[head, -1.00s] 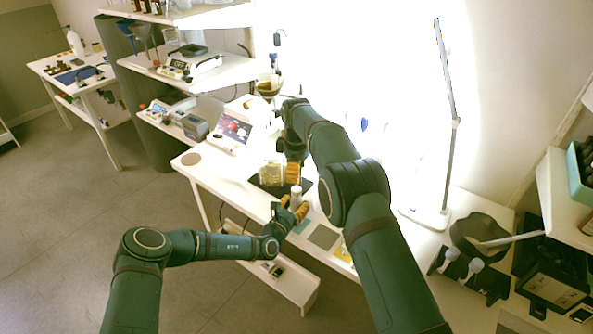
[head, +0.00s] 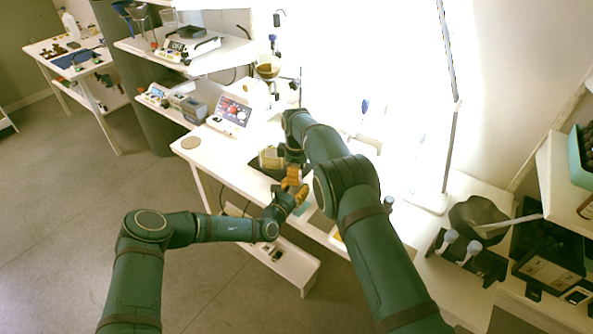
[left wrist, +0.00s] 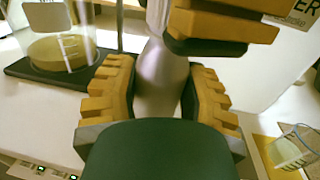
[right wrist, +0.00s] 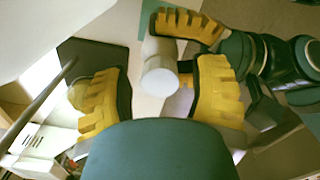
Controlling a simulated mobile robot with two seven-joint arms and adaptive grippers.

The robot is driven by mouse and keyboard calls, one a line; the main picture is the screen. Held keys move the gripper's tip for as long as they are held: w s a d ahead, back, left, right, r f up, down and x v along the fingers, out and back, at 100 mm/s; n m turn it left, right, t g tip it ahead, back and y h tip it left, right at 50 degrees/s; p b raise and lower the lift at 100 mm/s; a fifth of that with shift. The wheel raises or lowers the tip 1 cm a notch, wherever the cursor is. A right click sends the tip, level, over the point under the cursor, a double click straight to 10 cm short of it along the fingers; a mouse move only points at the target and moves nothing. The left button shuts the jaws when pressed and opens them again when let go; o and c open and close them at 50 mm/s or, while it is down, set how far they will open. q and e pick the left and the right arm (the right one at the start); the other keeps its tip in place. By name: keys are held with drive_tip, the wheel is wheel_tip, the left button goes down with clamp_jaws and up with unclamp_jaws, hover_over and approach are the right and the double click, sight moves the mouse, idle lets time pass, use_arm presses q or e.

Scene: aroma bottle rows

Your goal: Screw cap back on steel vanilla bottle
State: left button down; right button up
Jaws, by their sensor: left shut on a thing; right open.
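My left gripper (head: 297,194) is shut on the steel bottle (left wrist: 160,82), a smooth silvery body that stands between its orange fingers in the left wrist view. My right gripper (head: 291,175) is open just above the left one. In the right wrist view its fingers stand on both sides of a pale round top (right wrist: 159,80), which looks like the cap at the bottle's upper end. I cannot tell whether the cap is fully seated. The bottle is mostly hidden by the fingers in the head view.
A glass jar with yellowish contents (head: 271,158) stands on a dark mat behind the grippers. A box with a screen (head: 229,115) stands on the white table (head: 205,165) to the left. A thin upright lamp pole (head: 453,145) stands at right. The front table edge is close.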

clamp_jaws()
drive_tip(key=m, duration=1.7)
drive_tip(key=shift+c, duration=0.4)
unclamp_jaws()
